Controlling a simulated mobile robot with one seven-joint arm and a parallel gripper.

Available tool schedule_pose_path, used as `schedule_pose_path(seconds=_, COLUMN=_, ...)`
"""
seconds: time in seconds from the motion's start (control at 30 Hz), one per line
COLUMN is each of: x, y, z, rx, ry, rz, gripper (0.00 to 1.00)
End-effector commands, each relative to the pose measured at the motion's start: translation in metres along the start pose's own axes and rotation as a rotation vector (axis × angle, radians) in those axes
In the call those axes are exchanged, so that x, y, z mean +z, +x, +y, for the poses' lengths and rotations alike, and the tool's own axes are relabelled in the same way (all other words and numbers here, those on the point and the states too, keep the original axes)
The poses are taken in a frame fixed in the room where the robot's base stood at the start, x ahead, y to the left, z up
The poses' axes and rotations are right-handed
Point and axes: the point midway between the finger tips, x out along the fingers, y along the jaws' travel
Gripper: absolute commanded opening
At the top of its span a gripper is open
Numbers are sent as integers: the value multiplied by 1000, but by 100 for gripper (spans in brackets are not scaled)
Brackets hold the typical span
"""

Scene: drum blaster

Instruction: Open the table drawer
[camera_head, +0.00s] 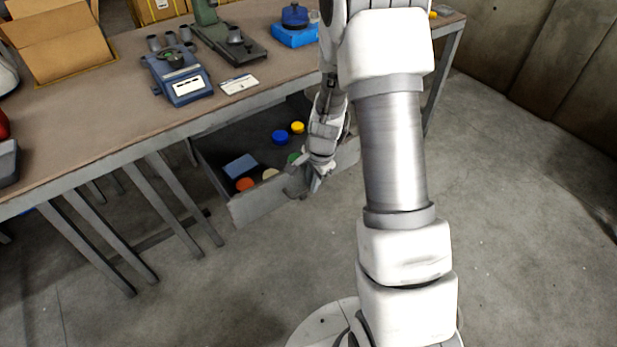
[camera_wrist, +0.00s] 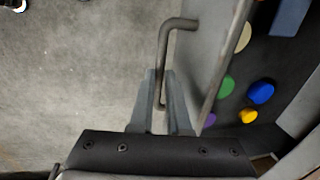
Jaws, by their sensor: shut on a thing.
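The table drawer (camera_head: 262,206) is pulled out from under the workbench and shows its inside in the head view. Its front panel and bar handle (camera_wrist: 163,60) show in the wrist view. My gripper (camera_head: 312,180) is at the drawer's front in the head view. In the wrist view my gripper (camera_wrist: 166,82) has its two fingers on either side of one end of the handle and is shut on it. Part of the drawer is hidden behind my arm in the head view.
In the drawer lie a blue-grey block (camera_head: 240,166) and several coloured round pieces, such as a yellow one (camera_head: 297,127). The workbench top (camera_head: 110,110) carries a blue device (camera_head: 178,80), a green stand (camera_head: 230,40) and a cardboard box (camera_head: 60,45). The floor before the drawer is clear.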

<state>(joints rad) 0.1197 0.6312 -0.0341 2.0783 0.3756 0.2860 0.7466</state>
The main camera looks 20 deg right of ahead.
Motion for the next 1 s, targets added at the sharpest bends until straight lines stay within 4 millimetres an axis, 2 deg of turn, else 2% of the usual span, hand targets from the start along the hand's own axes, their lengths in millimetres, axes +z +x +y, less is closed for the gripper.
schedule_pose_path(seconds=0.57, x=0, y=-1, z=5, rx=0, ry=0, rz=-1, gripper=0)
schedule_pose_path(seconds=0.6, x=0, y=-1, z=5, rx=0, ry=0, rz=-1, gripper=16)
schedule_pose_path(seconds=0.77, x=0, y=-1, z=5, rx=0, ry=0, rz=0, gripper=45)
schedule_pose_path(seconds=1.0, x=0, y=-1, z=5, rx=0, ry=0, rz=0, gripper=45)
